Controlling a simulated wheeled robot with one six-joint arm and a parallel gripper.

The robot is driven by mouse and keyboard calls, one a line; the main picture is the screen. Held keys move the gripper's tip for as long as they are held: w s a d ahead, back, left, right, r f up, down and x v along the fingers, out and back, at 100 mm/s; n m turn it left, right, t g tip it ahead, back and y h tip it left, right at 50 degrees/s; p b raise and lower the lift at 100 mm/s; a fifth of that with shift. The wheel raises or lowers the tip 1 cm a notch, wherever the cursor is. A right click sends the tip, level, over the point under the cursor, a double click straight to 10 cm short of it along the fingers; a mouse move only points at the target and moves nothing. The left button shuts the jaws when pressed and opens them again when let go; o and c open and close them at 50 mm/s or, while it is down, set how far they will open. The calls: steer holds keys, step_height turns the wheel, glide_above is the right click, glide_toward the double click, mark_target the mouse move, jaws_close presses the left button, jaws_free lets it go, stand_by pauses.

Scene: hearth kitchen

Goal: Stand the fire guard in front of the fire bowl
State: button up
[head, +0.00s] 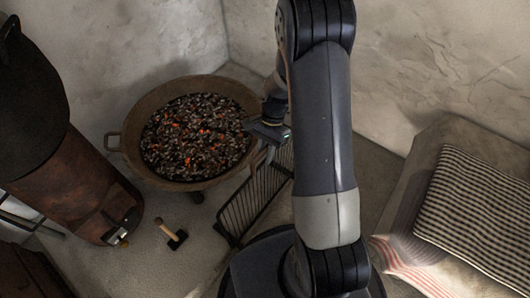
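The fire bowl (131,119) is a wide, rusty round bowl filled with dark coals and orange embers. It stands on the floor near the wall corner. The fire guard (253,203) is a dark metal frame with thin bars. It is at the bowl's lower right, close to the rim, partly hidden behind my arm. Whether it stands freely is not clear. My gripper (269,154) is at the guard's upper end, beside the bowl's right rim. Its fingers are small and partly hidden, so I cannot tell whether they grip the guard.
A rusty cylindrical stove (75,185) with a dark pot (30,95) stands at the left. A bench with a checked cushion (480,215) and striped cloth (405,262) is at the right. Walls close the back.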

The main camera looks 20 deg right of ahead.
mark_target(264, 150)
steer(key=o, duration=0.4)
steer(key=shift+c, duration=0.2)
steer(key=p+v, duration=0.3)
steer(key=v, duration=0.9)
steer(key=b+x, duration=0.3)
steer(key=x, duration=0.9)
steer(key=shift+r+p, duration=0.65)
steer(key=shift+r, duration=1.55)
